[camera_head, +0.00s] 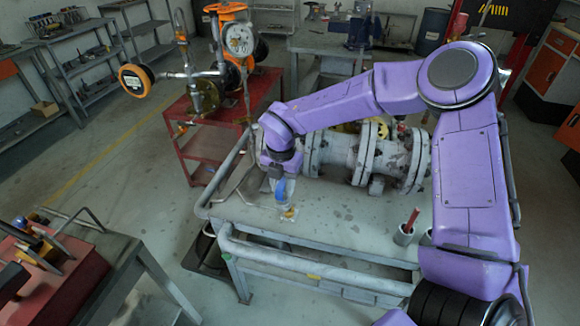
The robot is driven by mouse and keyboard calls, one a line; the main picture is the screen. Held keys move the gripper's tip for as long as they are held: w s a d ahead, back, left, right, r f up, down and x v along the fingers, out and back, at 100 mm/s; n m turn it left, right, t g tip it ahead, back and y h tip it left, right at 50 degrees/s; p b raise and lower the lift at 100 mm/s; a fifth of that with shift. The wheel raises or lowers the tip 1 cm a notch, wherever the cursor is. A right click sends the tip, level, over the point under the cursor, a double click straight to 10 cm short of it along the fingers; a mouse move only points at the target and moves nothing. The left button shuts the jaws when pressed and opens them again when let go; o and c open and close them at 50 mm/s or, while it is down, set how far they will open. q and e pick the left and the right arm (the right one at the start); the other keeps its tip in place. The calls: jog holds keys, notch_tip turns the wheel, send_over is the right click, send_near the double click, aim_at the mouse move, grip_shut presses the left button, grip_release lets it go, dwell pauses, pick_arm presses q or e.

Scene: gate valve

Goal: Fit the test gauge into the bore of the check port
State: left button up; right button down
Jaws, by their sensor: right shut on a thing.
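My right arm comes in from the right and reaches across the grey workbench (345,222). Its gripper (281,182) points down near the left end of the bench and is shut on a small blue piece (284,190), which seems to be the test gauge. The fingers and wrist hide much of this piece. A small brass-coloured part (290,213) shows just below it, close to the bench top; I cannot tell whether this is the check port or the gauge's lower end. No bore can be made out. My left gripper is not in view.
A grey flanged valve body (340,153) lies along the back of the bench, partly behind my arm. Grey cups (404,235), one holding a red-handled tool (411,219), stand front right. A tubular rail (310,265) edges the front. A red cart (203,143) with dial gauges stands behind left.

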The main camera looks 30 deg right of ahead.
jog(key=m, duration=0.2)
jog(key=d+r+m, duration=0.1)
jog(key=m, duration=0.1)
jog(key=w+m+p, duration=0.1)
jog(key=m, duration=0.2)
jog(key=shift+d+r, duration=0.15)
jog(key=shift+d, duration=0.2)
jog(key=m, duration=0.2)
jog(key=shift+w+d+r+m, duration=0.15)
jog(key=shift+d+m, duration=0.15)
jog(key=shift+m, duration=0.1)
jog(key=shift+d+r+m, duration=0.1)
jog(key=shift+d+m, duration=0.1)
jog(key=shift+m, duration=0.6)
jog(key=shift+d+m, duration=0.1)
jog(key=shift+m, duration=0.5)
notch_tip(320, 180, down, 5)
jog(key=b, duration=0.3)
jog(key=shift+f+b, duration=0.55)
jog(key=shift+f, duration=0.2)
jog(key=shift+r, duration=0.1)
jog(key=shift+b, duration=0.45)
jog(key=shift+f+b, duration=1.3)
jog(key=shift+b, duration=0.25)
